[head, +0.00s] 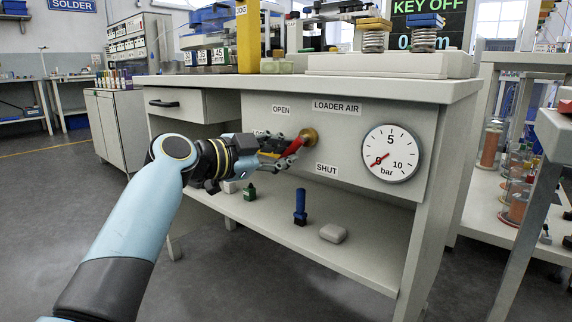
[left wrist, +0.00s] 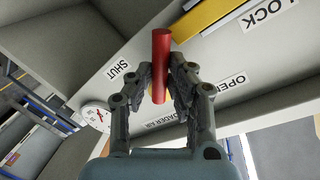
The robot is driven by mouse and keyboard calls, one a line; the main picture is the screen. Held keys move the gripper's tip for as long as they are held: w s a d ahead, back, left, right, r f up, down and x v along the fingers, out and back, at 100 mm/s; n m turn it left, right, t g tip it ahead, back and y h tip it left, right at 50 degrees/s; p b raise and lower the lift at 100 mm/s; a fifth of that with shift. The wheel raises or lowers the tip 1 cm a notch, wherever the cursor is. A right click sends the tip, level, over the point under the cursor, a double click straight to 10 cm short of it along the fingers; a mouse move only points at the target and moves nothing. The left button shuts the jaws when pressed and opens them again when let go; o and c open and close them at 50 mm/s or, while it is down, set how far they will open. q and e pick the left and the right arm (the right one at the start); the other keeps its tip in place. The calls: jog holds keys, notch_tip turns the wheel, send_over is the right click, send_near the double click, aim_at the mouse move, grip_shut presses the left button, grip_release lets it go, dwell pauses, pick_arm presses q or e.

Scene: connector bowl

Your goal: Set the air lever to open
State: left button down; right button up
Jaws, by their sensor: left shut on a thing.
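The red air lever (head: 293,146) sticks out from a brass pivot (head: 309,135) on the grey panel under the bench top. It points down and to the left, between the OPEN label (head: 281,110) above and the SHUT label (head: 326,170) below. My left gripper (head: 284,151) is shut on the lever. In the left wrist view the red lever (left wrist: 160,62) stands between the two fingers (left wrist: 158,88). The gauge (head: 391,153) right of the lever has its red needle near 0 bar. My right gripper is not in view.
The bench top (head: 310,88) overhangs the panel. A lower shelf (head: 285,226) holds a blue-handled tool (head: 300,207), a grey rounded block (head: 333,233) and a small green bottle (head: 249,192). A bench leg (head: 427,225) stands at the right. The floor at front left is clear.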

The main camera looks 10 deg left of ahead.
pick_arm(q)
jog(key=shift+w+a+r+m+t+y+p, duration=0.15)
jog(key=shift+r+m+y, duration=0.3)
jog(key=shift+m, duration=0.9)
jog(key=shift+a+r+m+t+y+p, duration=0.15)
jog(key=shift+r+m+y, duration=0.3)
jog(key=shift+m, duration=0.95)
jog(key=shift+w+a+r+m+t+y, duration=0.15)
jog(key=shift+r+m, duration=0.45)
jog(key=shift+m, duration=0.75)
jog(key=c, duration=1.2)
grip_release()
jog(key=shift+c, duration=0.2)
jog(key=v, duration=1.2)
jog(key=shift+s, duration=0.1)
